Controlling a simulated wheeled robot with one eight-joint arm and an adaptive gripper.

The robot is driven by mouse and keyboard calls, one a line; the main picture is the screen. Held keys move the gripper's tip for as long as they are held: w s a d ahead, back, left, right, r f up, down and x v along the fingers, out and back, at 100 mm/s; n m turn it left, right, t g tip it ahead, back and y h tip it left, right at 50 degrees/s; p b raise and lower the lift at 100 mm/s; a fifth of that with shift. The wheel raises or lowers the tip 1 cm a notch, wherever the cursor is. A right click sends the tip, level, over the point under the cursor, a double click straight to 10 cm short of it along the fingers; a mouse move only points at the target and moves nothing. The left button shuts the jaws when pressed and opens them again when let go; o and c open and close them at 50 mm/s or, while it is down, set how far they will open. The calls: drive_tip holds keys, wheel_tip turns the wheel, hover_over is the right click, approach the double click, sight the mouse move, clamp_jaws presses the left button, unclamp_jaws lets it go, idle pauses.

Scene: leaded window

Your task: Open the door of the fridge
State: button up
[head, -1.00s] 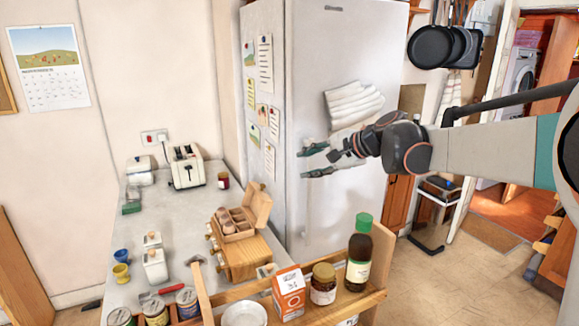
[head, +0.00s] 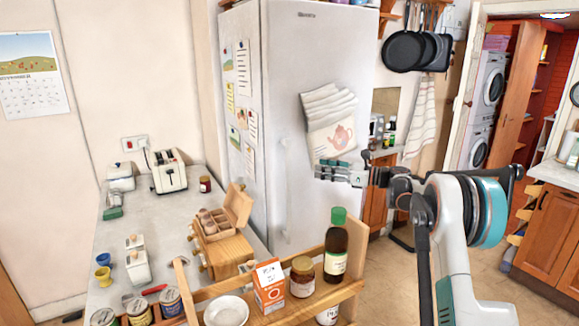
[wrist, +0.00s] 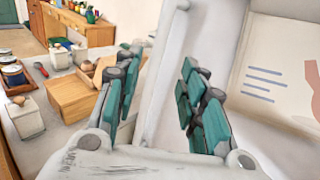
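The white fridge (head: 290,120) stands at the centre of the head view with its door shut. A pale upright handle (head: 284,225) shows faintly low on the door's front, near its left edge. My gripper (head: 320,171) is in front of the door, just below the hanging towel (head: 331,122), its fingers pointing left. In the wrist view my gripper (wrist: 160,100) is open and empty. The pale upright handle bar (wrist: 158,75) appears between its two green-padded fingers, with no visible contact. I cannot tell how deep the bar lies between them.
A counter (head: 120,205) with a toaster (head: 170,172) and a wooden egg box (head: 222,215) stands left of the fridge. A wooden shelf (head: 335,296) holding a bottle (head: 336,250) and a carton (head: 269,285) is in the foreground. Floor is clear right of the fridge.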

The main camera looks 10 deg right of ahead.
sight(288, 163)
drive_tip(key=b+x, duration=0.2)
drive_tip(key=x, duration=1.1)
drive_tip(key=shift+w+a, duration=0.25)
drive_tip(key=shift+a, duration=0.1)
clamp_jaws()
